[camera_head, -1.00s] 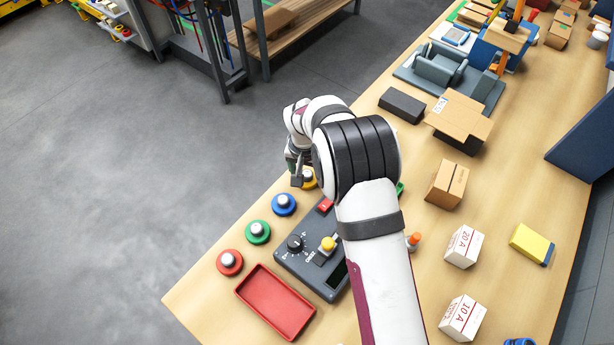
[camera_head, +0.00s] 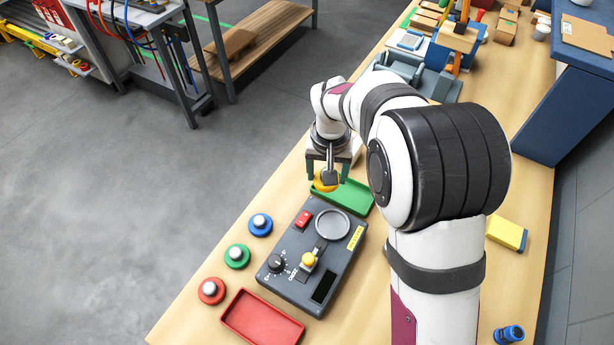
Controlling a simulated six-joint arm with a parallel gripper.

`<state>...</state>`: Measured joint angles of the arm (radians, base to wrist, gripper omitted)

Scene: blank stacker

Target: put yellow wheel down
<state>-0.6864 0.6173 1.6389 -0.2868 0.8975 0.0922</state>
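My gripper (camera_head: 327,174) points down, its fingers on either side of the yellow wheel (camera_head: 322,186). It appears shut on the wheel, partly hidden by the fingers and a dark grey part in front. The wheel is over or beside the left end of the green tray (camera_head: 352,197); I cannot tell whether it touches anything. The round grey pan (camera_head: 333,225) of the dark grey device (camera_head: 293,283) is empty, just in front of the gripper. The blue wheel (camera_head: 260,225), green wheel (camera_head: 237,256) and red wheel (camera_head: 211,290) stand in a row along the table's left edge.
An empty red tray (camera_head: 262,318) lies at the front. The device carries a red switch (camera_head: 303,219), a black dial (camera_head: 277,263) and a yellow knob (camera_head: 309,259). A yellow block (camera_head: 507,234) and a blue item (camera_head: 508,334) are at the right. My arm hides the middle of the table.

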